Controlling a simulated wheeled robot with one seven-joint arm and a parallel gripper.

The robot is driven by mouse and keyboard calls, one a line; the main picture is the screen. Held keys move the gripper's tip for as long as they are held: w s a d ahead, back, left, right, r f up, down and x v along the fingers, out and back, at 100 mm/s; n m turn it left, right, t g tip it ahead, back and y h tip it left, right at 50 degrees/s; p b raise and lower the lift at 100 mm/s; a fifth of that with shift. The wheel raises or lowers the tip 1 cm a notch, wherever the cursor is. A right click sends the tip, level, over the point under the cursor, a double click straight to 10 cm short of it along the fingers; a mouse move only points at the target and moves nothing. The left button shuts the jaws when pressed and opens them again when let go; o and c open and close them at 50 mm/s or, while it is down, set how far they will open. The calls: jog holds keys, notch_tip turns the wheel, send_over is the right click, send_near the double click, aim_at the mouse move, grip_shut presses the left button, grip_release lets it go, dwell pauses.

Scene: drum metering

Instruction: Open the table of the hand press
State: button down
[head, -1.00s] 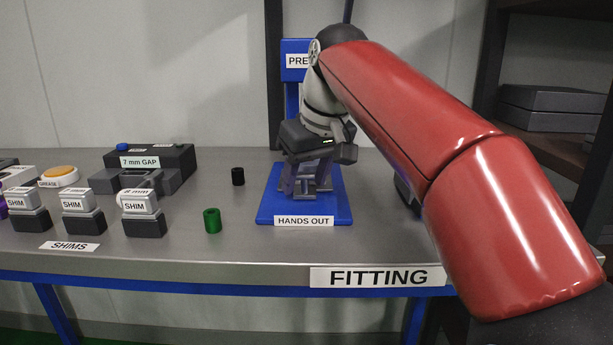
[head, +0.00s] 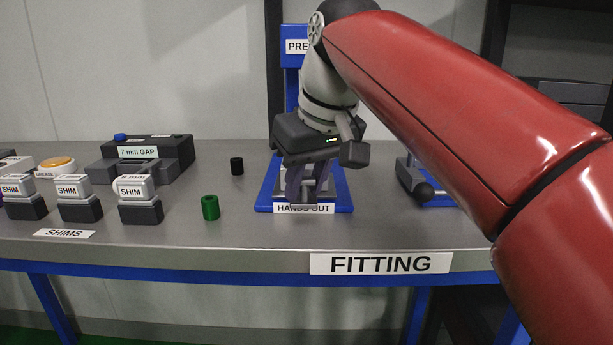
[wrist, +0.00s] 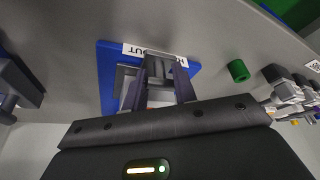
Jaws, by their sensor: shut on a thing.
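The hand press stands on the bench, with a blue upright and PRESS sign (head: 295,46) partly behind my arm. Its blue base (head: 343,199) carries a HANDS OUT label, and its grey table sits low over that base. My gripper (head: 304,188) is over the front of the base, fingers pointing down. In the wrist view my gripper (wrist: 160,92) is shut on a grey part of the press table (wrist: 158,68), between its two dark fingers. The fingers overlap the top of the label in the head view. My gripper body hides much of the table.
Several shim blocks (head: 140,199) and a 7 mm gap block (head: 150,155) are further left. A dark device with a ball-ended lever (head: 424,190) is right, partly behind my arm.

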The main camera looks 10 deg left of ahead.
jog(key=shift+s+d, duration=0.2)
jog(key=shift+s, duration=0.9)
jog(key=c, duration=1.1)
grip_release()
jog(key=shift+r, duration=0.1)
jog(key=p+v, duration=0.2)
jog(key=v, duration=0.5)
jog(key=shift+d+r, duration=0.15)
jog(key=shift+r, duration=0.15)
jog(key=shift+s, duration=0.1)
